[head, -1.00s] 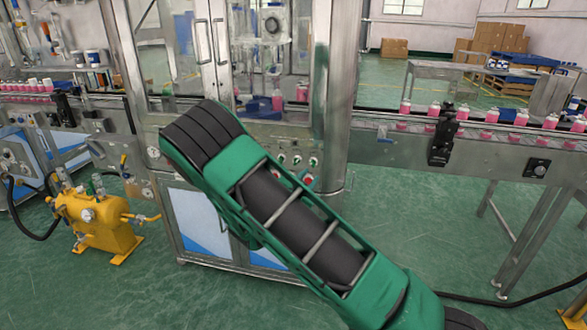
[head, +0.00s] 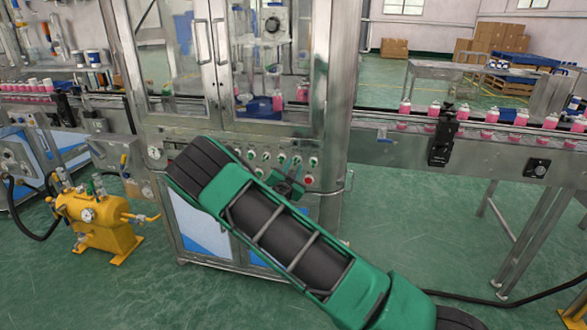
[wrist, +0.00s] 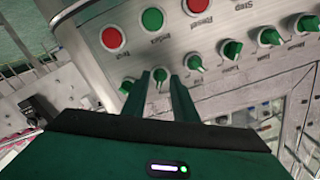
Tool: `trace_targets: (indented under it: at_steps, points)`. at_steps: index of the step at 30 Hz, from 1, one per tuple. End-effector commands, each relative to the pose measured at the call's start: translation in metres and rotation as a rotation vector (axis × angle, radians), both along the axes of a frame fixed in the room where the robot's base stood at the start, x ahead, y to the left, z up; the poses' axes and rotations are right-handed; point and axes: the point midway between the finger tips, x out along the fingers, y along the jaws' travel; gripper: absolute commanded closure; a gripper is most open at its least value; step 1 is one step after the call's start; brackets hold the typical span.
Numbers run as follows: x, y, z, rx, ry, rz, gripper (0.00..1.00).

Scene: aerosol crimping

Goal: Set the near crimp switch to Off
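The control panel (head: 233,146) on the front of the glass-doored machine carries a row of green knobs and some push buttons. In the wrist view it appears upside down. A green knob (wrist: 160,75) lies between the tips of my gripper (wrist: 160,82); contact cannot be told. The two green fingers are apart. Other knobs (wrist: 195,62) line up to the right, and one (wrist: 127,85) sits left of the fingers. Their small labels are unreadable, so I cannot tell which is the near crimp switch. In the head view my gripper (head: 288,180) is at the panel, partly behind my arm.
Red (wrist: 111,38) and green (wrist: 152,18) buttons sit beside the knob row. A metal rail (head: 350,182) stands at the panel's right edge. A conveyor with pink bottles (head: 490,131) runs right.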

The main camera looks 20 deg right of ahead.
Motion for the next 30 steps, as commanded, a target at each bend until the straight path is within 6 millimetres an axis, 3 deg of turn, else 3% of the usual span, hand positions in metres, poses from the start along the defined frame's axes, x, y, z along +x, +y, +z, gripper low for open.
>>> trace_targets:
  at_steps: [6, 14, 18, 30]
  points:
    - [0.0116, -0.0082, 0.0, 0.001, 0.0, 0.001, 0.74]
    - [0.0125, -0.0087, 0.0, 0.001, 0.001, 0.0, 0.74]
    - [0.0123, -0.0086, 0.0, 0.001, 0.001, 0.0, 1.0]
    - [0.0122, -0.0086, 0.0004, -0.029, 0.02, 0.001, 1.0]
